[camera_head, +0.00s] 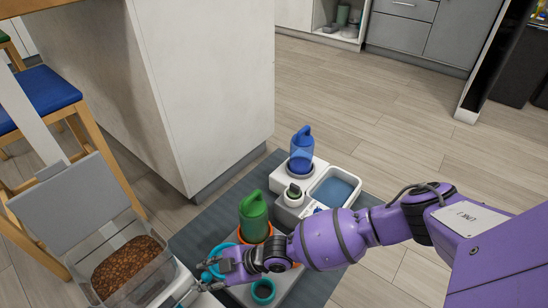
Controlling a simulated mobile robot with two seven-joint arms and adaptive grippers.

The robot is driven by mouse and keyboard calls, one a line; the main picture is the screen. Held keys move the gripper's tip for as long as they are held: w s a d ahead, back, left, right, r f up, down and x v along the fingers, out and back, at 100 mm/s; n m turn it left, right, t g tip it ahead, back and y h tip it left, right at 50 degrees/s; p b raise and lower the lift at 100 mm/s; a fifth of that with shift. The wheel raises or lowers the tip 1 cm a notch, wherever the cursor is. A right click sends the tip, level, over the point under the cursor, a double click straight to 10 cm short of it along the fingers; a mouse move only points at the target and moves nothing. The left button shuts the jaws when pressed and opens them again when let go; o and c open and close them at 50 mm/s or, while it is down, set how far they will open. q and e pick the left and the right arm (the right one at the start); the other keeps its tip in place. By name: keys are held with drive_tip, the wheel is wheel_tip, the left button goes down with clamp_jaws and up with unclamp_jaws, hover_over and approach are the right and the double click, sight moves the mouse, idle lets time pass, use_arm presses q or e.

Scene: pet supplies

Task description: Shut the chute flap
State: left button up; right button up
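The chute flap (75,205) is a flat grey panel at the lower left, standing raised and tilted back behind a clear-walled chute (150,287). The chute is open at the top and brown kibble (126,268) shows inside. My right gripper (204,275), on the purple arm from the right, is just right of the chute and apart from the flap. Its dark fingers look spread, with nothing seen between them. My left gripper is out of view.
A grey mat (197,238) holds a green bottle (254,212), a blue bottle (302,150), a white water basin (336,187) and a teal cup (263,291). A white cabinet (205,80) rises behind. A blue-seated stool (40,97) stands left. Floor at the upper right is clear.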

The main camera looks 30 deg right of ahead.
drive_tip(key=v, duration=1.1)
drive_tip(key=shift+w+a, duration=0.1)
